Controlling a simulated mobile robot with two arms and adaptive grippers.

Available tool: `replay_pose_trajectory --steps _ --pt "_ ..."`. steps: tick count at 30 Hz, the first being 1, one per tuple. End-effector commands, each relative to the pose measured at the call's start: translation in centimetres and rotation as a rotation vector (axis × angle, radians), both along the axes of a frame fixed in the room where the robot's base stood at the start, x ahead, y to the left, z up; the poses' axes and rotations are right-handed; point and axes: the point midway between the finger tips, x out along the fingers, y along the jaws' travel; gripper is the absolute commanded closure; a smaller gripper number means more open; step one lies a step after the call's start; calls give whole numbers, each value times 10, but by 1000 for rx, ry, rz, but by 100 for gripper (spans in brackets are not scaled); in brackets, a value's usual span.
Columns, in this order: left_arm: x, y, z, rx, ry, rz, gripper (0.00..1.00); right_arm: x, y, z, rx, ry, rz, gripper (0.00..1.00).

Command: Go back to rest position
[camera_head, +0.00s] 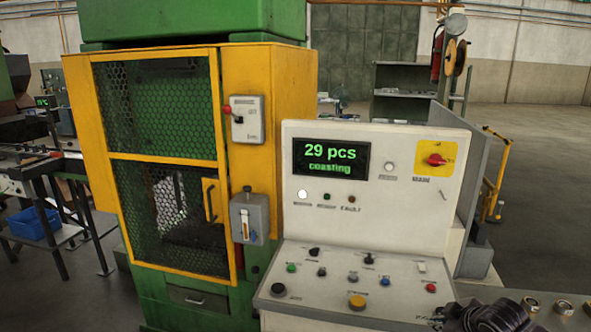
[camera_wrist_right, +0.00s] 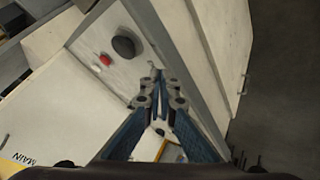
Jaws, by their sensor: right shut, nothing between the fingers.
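The control console (camera_head: 460,228) stands right of centre in the head view, with a lit display (camera_head: 331,160) reading "29 pcs coasting". My right gripper (camera_wrist_right: 158,88) is shut and empty in the right wrist view, its blue-grey fingers meeting at the tips. Below it in that view is a pale panel with a black knob (camera_wrist_right: 124,46), a small red button (camera_wrist_right: 105,59) and a "MAIN" label (camera_wrist_right: 21,159). Dark parts of my right arm show at the lower right of the head view, by the console's lower corner. My left gripper is out of view.
A yellow-framed machine with a mesh door (camera_head: 160,160) stands left of the console. A grey shelf (camera_head: 400,80) and a fire extinguisher (camera_head: 437,55) are behind. A yellow rail (camera_head: 496,175) stands at the right, with open floor (camera_head: 550,180) beyond.

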Motion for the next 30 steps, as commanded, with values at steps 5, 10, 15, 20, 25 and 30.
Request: replay_pose_trajectory --steps 5,10,15,20,25,30 --pt "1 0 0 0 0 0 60 -28 50 -31 31 50 42 100" --pt "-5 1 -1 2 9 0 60 -76 113 -64 80 114 76 100" --pt "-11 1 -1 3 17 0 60 -152 180 -89 166 189 55 100" --pt "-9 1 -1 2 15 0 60 -223 207 -94 242 256 -58 100" --pt "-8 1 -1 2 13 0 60 -282 202 -92 284 316 -215 100" --pt "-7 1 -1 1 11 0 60 -324 188 -88 299 361 -349 100"
